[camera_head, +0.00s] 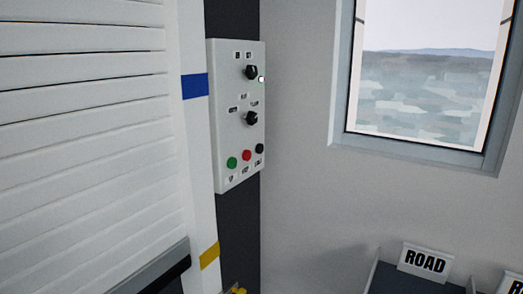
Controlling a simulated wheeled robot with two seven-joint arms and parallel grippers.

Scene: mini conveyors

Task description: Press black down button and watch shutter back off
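A black button (259,148) sits at the lower right of a white control panel (228,120) on a dark vertical strip. A red button (247,155) and a green button (232,162) are to its left in the same row. Two black knobs are higher on the panel, an upper one (251,72) and a lower one (251,118). The white slatted shutter (80,120) fills the left side, with a grey bottom bar (150,268) low in the view. Neither gripper shows.
A blue band (195,86) and a yellow band (209,256) mark the white post beside the shutter. A window (425,80) is in the right wall. Signs reading ROAD (425,262) stand at the lower right. A small yellow object (238,291) shows at the bottom edge.

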